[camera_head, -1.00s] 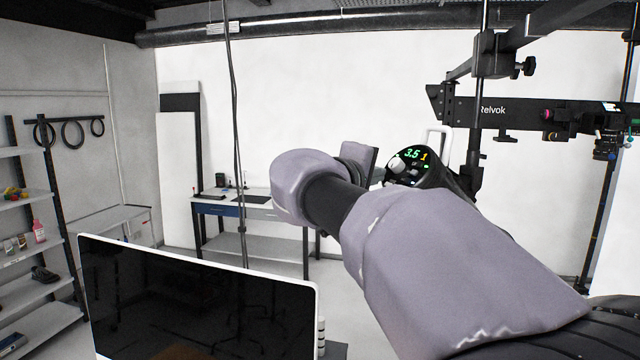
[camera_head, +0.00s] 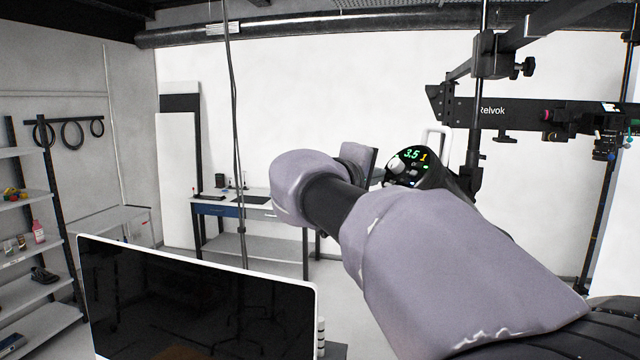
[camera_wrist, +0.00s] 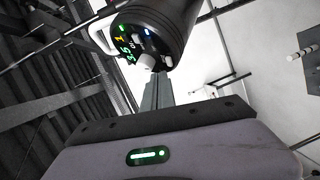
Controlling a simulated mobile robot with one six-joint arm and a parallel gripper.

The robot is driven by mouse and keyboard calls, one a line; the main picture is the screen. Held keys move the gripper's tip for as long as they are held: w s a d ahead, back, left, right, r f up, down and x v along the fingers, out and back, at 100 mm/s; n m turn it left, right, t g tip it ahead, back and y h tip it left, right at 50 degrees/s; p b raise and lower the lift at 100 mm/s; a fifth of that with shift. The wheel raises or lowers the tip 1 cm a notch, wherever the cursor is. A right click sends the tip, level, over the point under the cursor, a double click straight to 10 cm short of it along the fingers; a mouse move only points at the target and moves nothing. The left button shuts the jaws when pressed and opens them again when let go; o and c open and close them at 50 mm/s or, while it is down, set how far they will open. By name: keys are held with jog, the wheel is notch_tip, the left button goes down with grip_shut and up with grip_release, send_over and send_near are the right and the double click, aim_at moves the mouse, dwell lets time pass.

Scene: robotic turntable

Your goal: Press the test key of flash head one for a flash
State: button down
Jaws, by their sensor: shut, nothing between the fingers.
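Flash head one (camera_head: 432,170) is a black cylinder with a white handle, mounted at the right of the head view. Its round rear panel shows a green 3.5, a yellow 1, small lights and a white knob. In the wrist view the flash head (camera_wrist: 165,28) is at top centre, with its panel facing my fingers. My gripper (camera_wrist: 158,76) is shut and empty, its fingertips at the panel's lower edge beside the white knob (camera_wrist: 145,62). The fingertips seem very close to the panel; I cannot tell whether they touch it. The test key is not clearly distinguishable, perhaps covered by the fingertips.
A black rail rig (camera_head: 540,112) and stand lie right of the flash head. A dark monitor (camera_head: 200,300) stands in front at lower left. A cable hangs left of my arm. A workbench (camera_head: 240,212) and shelves (camera_head: 38,235) are farther back.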

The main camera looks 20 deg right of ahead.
jog(key=shift+d+f, duration=0.1)
jog(key=shift+f, duration=0.05)
dwell(0.4)
jog(key=shift+d+f+b, duration=0.15)
jog(key=shift+d+b, duration=0.1)
jog(key=shift+b, duration=0.25)
jog(key=shift+d+f+b, duration=0.25)
jog(key=shift+f+b, duration=0.05)
jog(key=shift+b, duration=0.1)
jog(key=shift+a+r, duration=0.1)
jog(key=shift+r, duration=0.05)
dwell(0.6)
jog(key=shift+a+r+p, duration=0.3)
jog(key=shift+a+r, duration=0.1)
jog(key=shift+a, duration=0.1)
jog(key=a+r+p, duration=0.2)
jog(key=a+r, duration=0.1)
jog(key=shift+s+a+r, duration=0.15)
jog(key=shift+a+r, duration=0.05)
jog(key=shift+a, duration=0.1)
